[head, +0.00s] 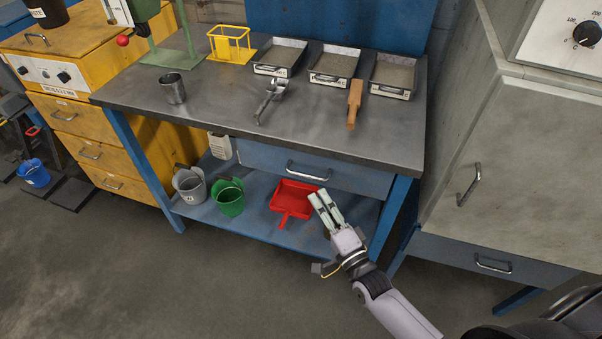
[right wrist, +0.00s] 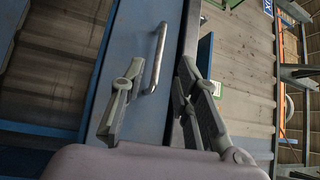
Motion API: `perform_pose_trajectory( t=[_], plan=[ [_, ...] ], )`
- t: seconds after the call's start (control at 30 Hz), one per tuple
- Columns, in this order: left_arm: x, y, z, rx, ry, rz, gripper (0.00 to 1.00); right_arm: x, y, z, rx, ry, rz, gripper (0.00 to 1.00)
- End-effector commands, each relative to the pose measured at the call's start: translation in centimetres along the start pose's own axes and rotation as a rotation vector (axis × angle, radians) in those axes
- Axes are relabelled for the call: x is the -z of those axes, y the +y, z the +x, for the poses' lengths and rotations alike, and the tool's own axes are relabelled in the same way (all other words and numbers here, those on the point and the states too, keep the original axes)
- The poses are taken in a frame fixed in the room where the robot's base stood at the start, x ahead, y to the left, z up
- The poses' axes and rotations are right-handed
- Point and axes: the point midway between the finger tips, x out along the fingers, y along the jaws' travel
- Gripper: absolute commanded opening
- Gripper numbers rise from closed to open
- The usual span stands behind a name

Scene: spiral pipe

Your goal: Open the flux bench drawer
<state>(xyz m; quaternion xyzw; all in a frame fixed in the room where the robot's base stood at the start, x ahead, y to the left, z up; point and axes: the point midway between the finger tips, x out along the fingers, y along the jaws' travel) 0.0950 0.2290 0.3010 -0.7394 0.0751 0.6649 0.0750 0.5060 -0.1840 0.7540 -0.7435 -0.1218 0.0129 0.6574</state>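The flux bench (head: 300,125) has a dark grey top and blue legs. Its blue drawer (head: 262,158) sits shut under the top, with a curved metal handle (head: 308,172) on its front. My right gripper (head: 322,199) is just below and right of the handle in the head view. In the right wrist view, the fingers of my right gripper (right wrist: 152,86) are apart and empty. The drawer handle (right wrist: 157,60) lies ahead, between the lines of the fingers; I see no contact. The drawer front (right wrist: 140,45) also shows there. My left gripper is not in view.
A red dustpan (head: 294,195), a green bucket (head: 231,197) and a grey bucket (head: 190,186) stand on the lower shelf. Trays, a scoop (head: 271,95) and a cup (head: 173,88) are on top. A grey cabinet (head: 520,150) stands at right. Floor before the bench is clear.

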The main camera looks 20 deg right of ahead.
Motion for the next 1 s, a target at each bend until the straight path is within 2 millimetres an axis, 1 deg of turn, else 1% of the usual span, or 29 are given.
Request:
perform_pose_trajectory(
  t=[0.03, 0.2, 0.3, 0.43, 0.6, 0.9, 1.0],
  plan=[
    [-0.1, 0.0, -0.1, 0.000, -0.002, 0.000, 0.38, 0.0, -0.2, 1.3, 0.003, 0.001, 0.001, 0.29],
    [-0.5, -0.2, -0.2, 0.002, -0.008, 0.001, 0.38, 0.0, -0.1, 5.0, 0.002, 0.000, 0.000, 0.29],
    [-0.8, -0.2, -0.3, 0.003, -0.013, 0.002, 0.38, 0.0, 0.0, 6.8, 0.001, 0.000, -0.001, 0.29],
    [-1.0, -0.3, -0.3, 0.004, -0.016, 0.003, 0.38, 0.0, 0.0, 8.6, 0.000, 0.000, 0.000, 0.29],
    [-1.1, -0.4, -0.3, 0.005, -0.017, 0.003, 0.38, 0.0, 0.1, 9.7, -0.002, 0.000, 0.000, 0.29],
    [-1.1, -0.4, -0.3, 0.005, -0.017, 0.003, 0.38, 0.0, 0.1, 9.9, -0.002, -0.001, -0.001, 0.29],
    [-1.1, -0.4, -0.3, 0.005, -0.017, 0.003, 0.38, 0.0, 0.1, 9.9, -0.002, 0.000, -0.001, 0.22]
  ],
)
